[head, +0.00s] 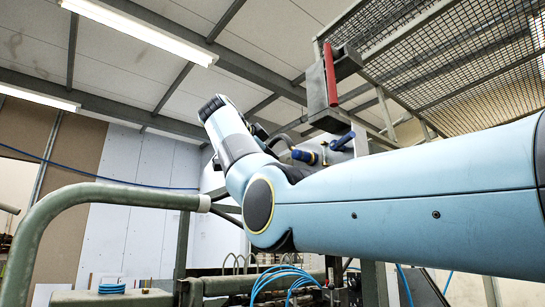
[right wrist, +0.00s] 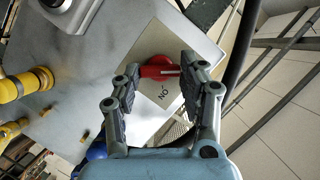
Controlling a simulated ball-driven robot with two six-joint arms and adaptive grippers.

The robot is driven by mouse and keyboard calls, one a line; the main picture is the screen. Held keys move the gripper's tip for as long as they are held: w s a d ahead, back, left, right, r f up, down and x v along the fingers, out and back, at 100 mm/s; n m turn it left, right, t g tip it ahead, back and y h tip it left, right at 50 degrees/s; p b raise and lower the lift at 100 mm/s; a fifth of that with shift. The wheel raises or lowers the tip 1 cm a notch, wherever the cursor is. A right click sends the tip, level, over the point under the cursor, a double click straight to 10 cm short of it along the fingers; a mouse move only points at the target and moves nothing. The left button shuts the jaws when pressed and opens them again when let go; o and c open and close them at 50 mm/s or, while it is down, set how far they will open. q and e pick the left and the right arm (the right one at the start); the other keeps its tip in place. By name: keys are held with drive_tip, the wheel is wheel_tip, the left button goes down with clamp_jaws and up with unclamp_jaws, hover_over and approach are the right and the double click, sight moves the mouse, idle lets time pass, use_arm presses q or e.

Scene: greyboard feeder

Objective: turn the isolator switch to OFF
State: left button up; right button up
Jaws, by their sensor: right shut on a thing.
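In the right wrist view, the isolator switch is a red rotary handle (right wrist: 158,71) with a white line along it, on a pale plate (right wrist: 151,101). The word ON, seen turned round in the picture, is printed on the plate beside the handle. I cannot read an OFF mark. My right gripper (right wrist: 160,65) is shut on the red handle, one finger at each side of it. The handle lies roughly crosswise in the picture. In the head view my right arm crosses from the right, and I cannot make out its fingers or the handle. My left gripper is not in view.
Yellow fittings (right wrist: 22,87) and a grey boxed part (right wrist: 70,12) stand on the panel left of the switch. In the head view, a green bent pipe (head: 90,193) rises at the left, and a dark bracket with a red bar (head: 330,75) stands above my arm.

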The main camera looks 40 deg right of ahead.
drive_tip(key=shift+n+p, duration=0.35)
drive_tip(key=shift+n, duration=0.05)
drive_tip(key=shift+f, duration=0.1)
drive_tip(key=o, duration=1.2)
drive_tip(key=shift+w, duration=0.1)
drive_tip(key=shift+c, duration=0.2)
drive_tip(key=shift+g, duration=0.3)
drive_tip(key=shift+a, duration=0.1)
drive_tip(key=v, duration=1.2)
